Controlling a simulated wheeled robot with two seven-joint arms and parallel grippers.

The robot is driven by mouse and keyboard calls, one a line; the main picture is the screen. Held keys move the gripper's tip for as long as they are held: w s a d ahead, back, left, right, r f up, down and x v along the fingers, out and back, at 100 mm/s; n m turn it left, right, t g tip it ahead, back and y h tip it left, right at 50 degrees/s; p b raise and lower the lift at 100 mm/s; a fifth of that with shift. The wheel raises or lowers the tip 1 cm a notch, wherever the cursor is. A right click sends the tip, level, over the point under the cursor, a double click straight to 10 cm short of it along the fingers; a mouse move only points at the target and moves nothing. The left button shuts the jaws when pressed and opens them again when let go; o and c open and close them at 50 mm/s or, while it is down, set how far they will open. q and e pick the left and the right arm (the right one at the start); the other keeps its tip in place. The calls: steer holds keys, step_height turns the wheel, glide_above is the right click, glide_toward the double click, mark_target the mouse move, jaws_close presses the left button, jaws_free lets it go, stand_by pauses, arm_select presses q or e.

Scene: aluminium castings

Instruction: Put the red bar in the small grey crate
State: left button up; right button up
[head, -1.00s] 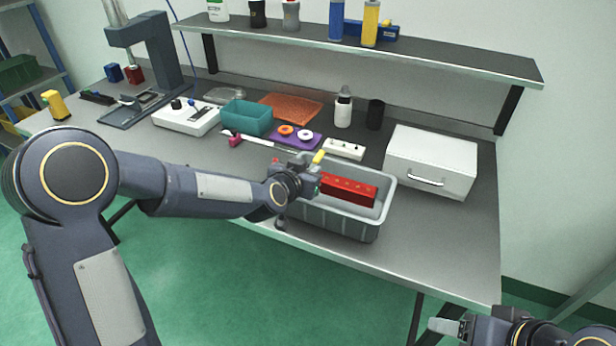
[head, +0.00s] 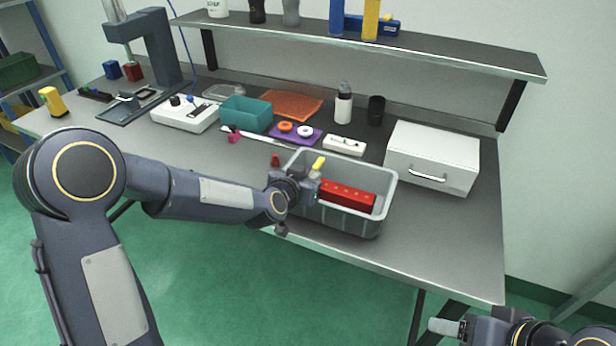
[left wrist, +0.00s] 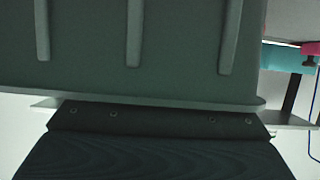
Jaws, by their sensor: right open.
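The red bar (head: 347,194) lies lengthwise inside the small grey crate (head: 347,224), below the rim. Whether it rests on the floor is hidden by the near wall. My left gripper (head: 312,187) is at the crate's left end, by the bar's left end. Its fingertips are hidden, so its grip on the bar cannot be told. The left wrist view shows a ribbed grey crate wall (left wrist: 180,45) but no bar. My right gripper (head: 446,327) is open and empty at the lower right, off the table.
The white drawer box (head: 435,157) stands right of the crate. A white power strip (head: 344,145), purple tray (head: 294,140) and teal bin (head: 246,115) are behind and left. A small red piece (head: 275,160) stands behind my left gripper. The table's front right is clear.

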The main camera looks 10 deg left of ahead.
arm_select(q)
steer(key=o, duration=0.4)
steer(key=shift+r+p, duration=0.3)
steer(key=shift+p, duration=0.05)
steer(key=shift+r+p, duration=0.45)
steer(key=shift+p, duration=0.05)
steer(key=s+a+r+n+g+b, duration=0.1)
steer(key=s+a+r+g, duration=0.3)
steer(key=s, duration=0.7)
steer(key=s+a+r+n+t+b, duration=0.1)
steer(key=s+a+n, duration=0.1)
steer(key=s+a, duration=0.7)
steer(key=s+f+n+g, duration=0.1)
steer(key=s, duration=0.4)
steer(key=s+f+n+g, duration=0.1)
steer(key=s, duration=0.4)
steer(key=s+a+g, duration=0.1)
steer(key=s+g, duration=0.1)
steer(key=s, duration=0.4)
steer(key=shift+f+n+y, duration=0.4)
